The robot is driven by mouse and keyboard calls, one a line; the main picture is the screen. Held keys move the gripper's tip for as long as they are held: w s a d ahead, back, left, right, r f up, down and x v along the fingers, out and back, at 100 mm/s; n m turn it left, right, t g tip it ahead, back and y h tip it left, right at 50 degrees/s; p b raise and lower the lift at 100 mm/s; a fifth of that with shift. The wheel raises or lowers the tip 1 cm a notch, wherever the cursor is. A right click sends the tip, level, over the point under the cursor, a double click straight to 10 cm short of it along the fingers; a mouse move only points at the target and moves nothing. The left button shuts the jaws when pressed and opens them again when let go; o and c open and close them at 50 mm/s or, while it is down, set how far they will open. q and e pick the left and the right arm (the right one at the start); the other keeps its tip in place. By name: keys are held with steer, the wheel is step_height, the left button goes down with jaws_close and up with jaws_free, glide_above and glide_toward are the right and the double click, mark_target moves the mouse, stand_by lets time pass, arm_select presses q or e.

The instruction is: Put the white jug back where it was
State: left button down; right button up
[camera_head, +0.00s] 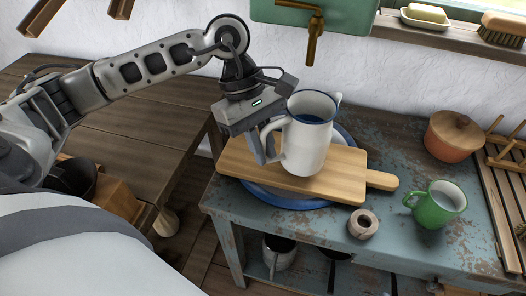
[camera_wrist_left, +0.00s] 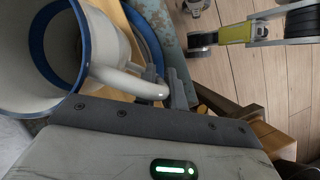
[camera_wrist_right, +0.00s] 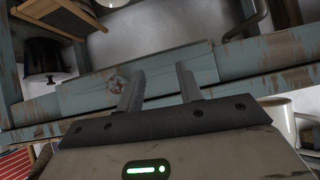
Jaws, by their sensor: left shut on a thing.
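The white jug (camera_head: 308,142) with a blue rim is upright at the wooden board (camera_head: 345,186) on the worn blue table. Whether its base touches the board I cannot tell. My left gripper (camera_head: 268,150) is shut on the jug's handle, on the jug's left side. In the left wrist view the jug (camera_wrist_left: 112,42) lies to the left, with its handle between the fingers (camera_wrist_left: 165,88). My right gripper (camera_wrist_right: 160,88) shows only in its own wrist view, open and empty, facing a blue wooden edge.
The board lies over a blue-rimmed plate (camera_head: 262,193). A small ring-shaped item (camera_head: 363,223), a green mug (camera_head: 436,205) and a lidded clay pot (camera_head: 453,137) stand to the right. A green tank with a brass tap (camera_head: 314,38) hangs above the jug.

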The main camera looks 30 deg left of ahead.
arm_select(q)
step_height(320, 180, down, 2)
steer(key=shift+s+f, duration=0.1)
steer(key=shift+d, duration=0.1)
steer(key=shift+f, duration=0.25)
steer(key=c, duration=1.5)
jaws_free()
steer(key=shift+r, duration=0.1)
steer(key=shift+r, duration=0.1)
